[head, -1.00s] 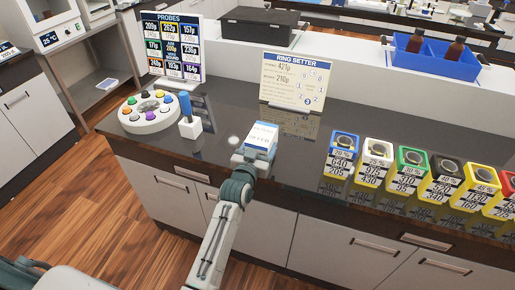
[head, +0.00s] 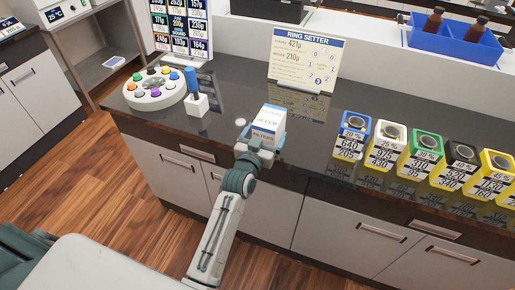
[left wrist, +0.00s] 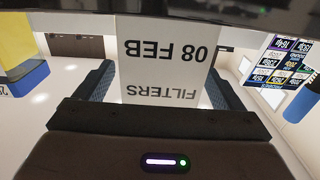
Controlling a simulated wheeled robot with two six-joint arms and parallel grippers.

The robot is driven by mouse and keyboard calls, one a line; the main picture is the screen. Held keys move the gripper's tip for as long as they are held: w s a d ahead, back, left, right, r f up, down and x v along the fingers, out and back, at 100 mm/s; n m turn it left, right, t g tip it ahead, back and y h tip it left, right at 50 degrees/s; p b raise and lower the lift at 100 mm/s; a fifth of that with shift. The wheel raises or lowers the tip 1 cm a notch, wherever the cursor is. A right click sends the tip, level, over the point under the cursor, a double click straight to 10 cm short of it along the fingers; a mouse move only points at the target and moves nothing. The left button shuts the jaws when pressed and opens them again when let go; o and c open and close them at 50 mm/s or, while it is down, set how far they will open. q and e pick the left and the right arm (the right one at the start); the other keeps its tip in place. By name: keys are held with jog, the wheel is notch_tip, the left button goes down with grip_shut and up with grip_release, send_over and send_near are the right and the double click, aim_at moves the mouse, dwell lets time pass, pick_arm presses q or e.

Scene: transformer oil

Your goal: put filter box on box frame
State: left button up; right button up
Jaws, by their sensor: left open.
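My left gripper (head: 259,142) reaches in from the front at the box's lower part. In the left wrist view the box (left wrist: 163,62) shows upside-down lettering "FILTERS" and "08 FEB". It stands between the two dark fingers of my left gripper (left wrist: 163,90), which are open on either side of it. I cannot tell whether a finger touches it. I cannot make out a box frame. My right gripper is not in view.
A row of numbered coloured containers (head: 384,150) stands to the right. A ring setter sign (head: 305,60) is behind the box. A round dial with coloured knobs (head: 156,90) and a blue-handled tool in a white holder (head: 197,102) stand to the left.

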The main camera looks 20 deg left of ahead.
pick_arm(q)
jog(key=s+b, duration=0.2)
jog(key=s, duration=0.7)
jog(key=shift+s, duration=0.35)
jog(key=shift+a, duration=0.1)
